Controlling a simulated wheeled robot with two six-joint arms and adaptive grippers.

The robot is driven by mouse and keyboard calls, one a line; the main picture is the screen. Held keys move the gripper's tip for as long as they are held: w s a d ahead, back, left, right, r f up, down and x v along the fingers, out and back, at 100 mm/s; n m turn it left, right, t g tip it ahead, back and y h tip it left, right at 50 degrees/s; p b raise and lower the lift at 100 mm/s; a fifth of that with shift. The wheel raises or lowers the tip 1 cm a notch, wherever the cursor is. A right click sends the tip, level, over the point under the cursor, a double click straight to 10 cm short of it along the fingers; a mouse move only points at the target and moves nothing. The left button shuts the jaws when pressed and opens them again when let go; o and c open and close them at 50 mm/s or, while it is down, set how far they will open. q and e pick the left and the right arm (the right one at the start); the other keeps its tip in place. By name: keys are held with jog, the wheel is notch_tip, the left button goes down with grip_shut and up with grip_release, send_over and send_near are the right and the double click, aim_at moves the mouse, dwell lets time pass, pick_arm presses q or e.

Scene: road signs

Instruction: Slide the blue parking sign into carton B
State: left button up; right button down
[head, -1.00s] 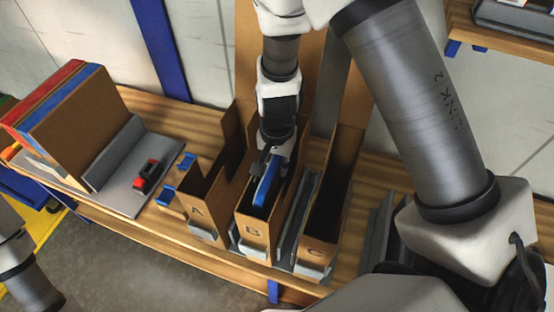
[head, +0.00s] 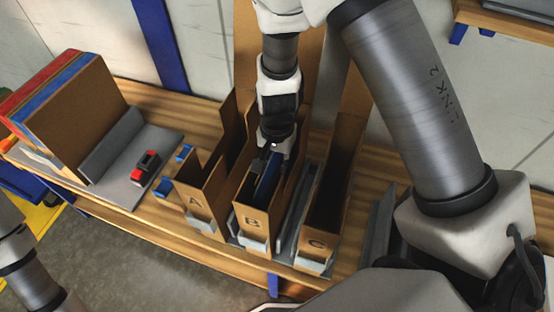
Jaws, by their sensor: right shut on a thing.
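The blue parking sign (head: 267,172) stands on edge inside carton B (head: 251,220), with its upper part showing between the carton walls. The lower part of the sign is hidden by the carton. My right gripper (head: 272,152) reaches down from above and is shut on the sign's upper edge at the carton's mouth. My left arm shows at the lower left edge, but its gripper is out of the picture.
Carton A (head: 195,203) stands to the left and carton C (head: 317,241) to the right, with grey dividers between. A grey rack with coloured panels (head: 62,110) and a red and black tool (head: 145,167) lie at the left of the wooden bench.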

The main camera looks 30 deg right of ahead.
jog(key=shift+f+b, duration=0.3)
jog(key=shift+f, duration=0.2)
jog(key=c, duration=0.9)
grip_release()
notch_tip(320, 180, up, 12)
jog(key=shift+r, duration=0.1)
jog(key=shift+s, duration=0.1)
